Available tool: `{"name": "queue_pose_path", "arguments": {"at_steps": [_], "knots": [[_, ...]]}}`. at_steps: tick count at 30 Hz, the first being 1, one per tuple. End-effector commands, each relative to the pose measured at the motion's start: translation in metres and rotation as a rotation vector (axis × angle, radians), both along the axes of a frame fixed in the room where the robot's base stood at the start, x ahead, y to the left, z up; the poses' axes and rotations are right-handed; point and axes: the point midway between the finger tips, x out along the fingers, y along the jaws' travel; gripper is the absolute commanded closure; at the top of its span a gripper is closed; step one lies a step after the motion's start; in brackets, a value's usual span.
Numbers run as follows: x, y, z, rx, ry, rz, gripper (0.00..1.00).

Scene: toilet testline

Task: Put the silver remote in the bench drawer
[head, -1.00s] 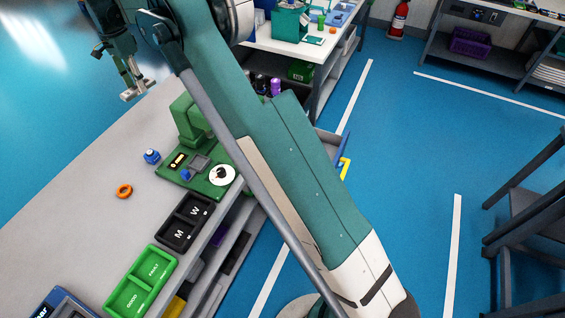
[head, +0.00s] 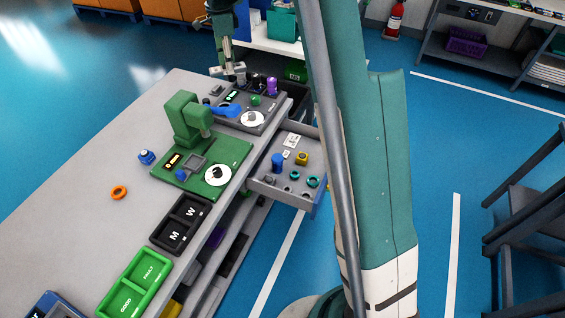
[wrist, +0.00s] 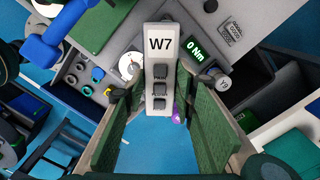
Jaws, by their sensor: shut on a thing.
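The silver remote (wrist: 160,70), labelled W7 with several dark buttons, is between the fingers of my gripper (wrist: 158,92) in the wrist view. My gripper is shut on it. In the head view my gripper (head: 230,70) is above the far end of the bench, and the remote is too small there to make out clearly. The bench drawer (head: 282,197) is pulled out from the bench's right side. It holds a blue cylinder (head: 277,162), a yellow nut (head: 302,158), teal and dark rings, and white labels. The drawer is to the right of and nearer than my gripper.
A green press station (head: 200,150) and a grey station with a blue tool (head: 225,108) stand on the bench (head: 90,190). Black W and M trays (head: 181,222) and a green tray (head: 135,285) are nearer.

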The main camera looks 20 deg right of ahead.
Motion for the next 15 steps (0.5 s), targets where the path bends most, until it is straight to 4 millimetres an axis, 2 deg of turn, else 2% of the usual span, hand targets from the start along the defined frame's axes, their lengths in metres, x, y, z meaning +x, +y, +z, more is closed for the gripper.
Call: {"name": "queue_pose_path", "arguments": {"at_steps": [1, 3, 15], "knots": [[-0.008, -0.019, -0.001, 0.0, 0.0, -0.034, 0.86], [-0.017, -0.042, -0.001, 0.0, 0.0, -0.08, 0.86], [-0.086, -0.161, -0.006, 0.0, 0.0, -0.339, 0.86]]}}
